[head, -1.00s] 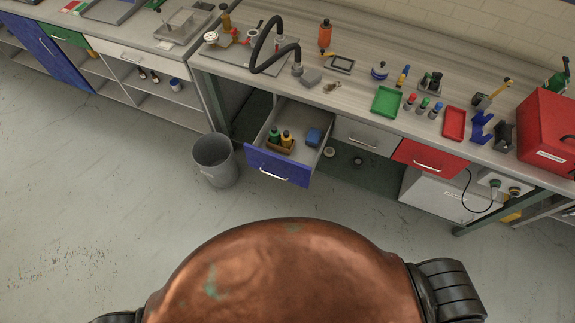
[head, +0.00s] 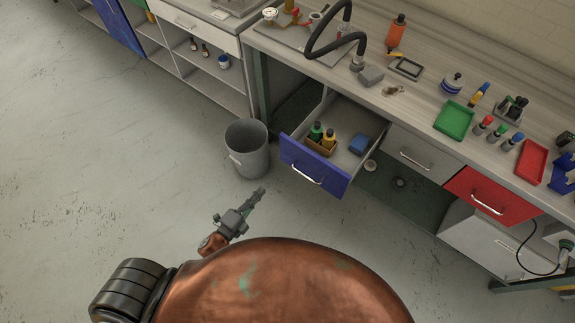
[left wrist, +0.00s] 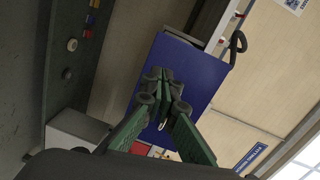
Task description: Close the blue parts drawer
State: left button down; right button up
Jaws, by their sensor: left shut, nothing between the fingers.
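The blue parts drawer (head: 314,168) is pulled out from under the workbench, with a silver bar handle on its front. In the left wrist view the shut fingers (left wrist: 165,82) show against the blue drawer front (left wrist: 200,70). The right gripper is not in view.
A grey bin (head: 248,148) stands on the floor left of the drawer, close to my left gripper. A closed grey drawer (head: 412,150) and a red drawer (head: 490,190) lie to the right. The floor in front is clear.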

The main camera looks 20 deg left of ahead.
pick_arm(q)
jog(key=m+h, duration=0.1)
jog(key=m, duration=0.1)
send_near(290, 158)
jog(key=shift+t, duration=0.4)
jog(key=x, duration=0.2)
jog(key=b+x, duration=0.1)
jog(key=x, duration=0.2)
jog(key=shift+w+d+f, duration=0.15)
jog(key=shift+d+f, duration=0.05)
jog(key=shift+w+d+b, duration=0.2)
jog(key=shift+w+b, duration=0.1)
jog(key=shift+w, duration=0.35)
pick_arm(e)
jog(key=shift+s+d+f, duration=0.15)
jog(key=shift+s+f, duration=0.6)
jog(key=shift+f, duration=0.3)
